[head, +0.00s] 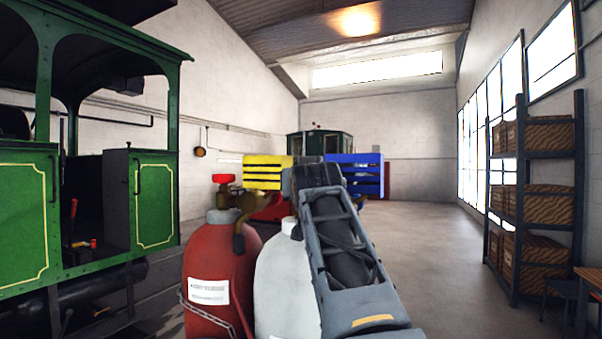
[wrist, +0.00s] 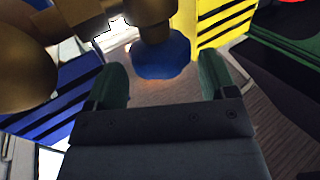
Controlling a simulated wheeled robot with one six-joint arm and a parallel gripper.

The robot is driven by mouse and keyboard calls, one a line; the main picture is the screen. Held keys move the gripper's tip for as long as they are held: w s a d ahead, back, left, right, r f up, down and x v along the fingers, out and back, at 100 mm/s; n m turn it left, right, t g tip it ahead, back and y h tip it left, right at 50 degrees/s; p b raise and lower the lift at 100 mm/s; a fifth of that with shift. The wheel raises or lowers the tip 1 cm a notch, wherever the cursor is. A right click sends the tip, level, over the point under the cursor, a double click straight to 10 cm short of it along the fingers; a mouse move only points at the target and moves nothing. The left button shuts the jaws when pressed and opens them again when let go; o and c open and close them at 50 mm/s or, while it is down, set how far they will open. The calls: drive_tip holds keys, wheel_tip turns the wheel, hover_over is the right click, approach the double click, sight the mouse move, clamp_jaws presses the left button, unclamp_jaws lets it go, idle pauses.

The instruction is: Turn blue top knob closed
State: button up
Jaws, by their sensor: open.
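The blue knob (wrist: 160,58) shows in the wrist view under a brass valve body (wrist: 100,12). My gripper (wrist: 161,68) is open, with one green finger on each side of the knob and visible gaps to both. I cannot tell whether the knob is fully between the fingertips or just beyond them. In the head view my wrist (head: 318,180) covers most of the valve on the white gas cylinder (head: 282,285), and my fingers are hidden. Only a sliver of blue and brass shows right of my wrist.
A red cylinder (head: 215,262) with a red knob (head: 223,178) and chain stands left of the white one. Yellow (head: 265,170) and blue (head: 368,170) slatted crates are behind. A green tram (head: 90,210) is left, a shelf rack (head: 535,200) right. The floor between is clear.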

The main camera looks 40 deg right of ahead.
drive_tip(key=shift+p+x, duration=0.55)
drive_tip(key=shift+x, duration=1.3)
drive_tip(key=shift+c, duration=0.3)
drive_tip(key=c, duration=0.6)
drive_tip(key=shift+h, duration=0.4)
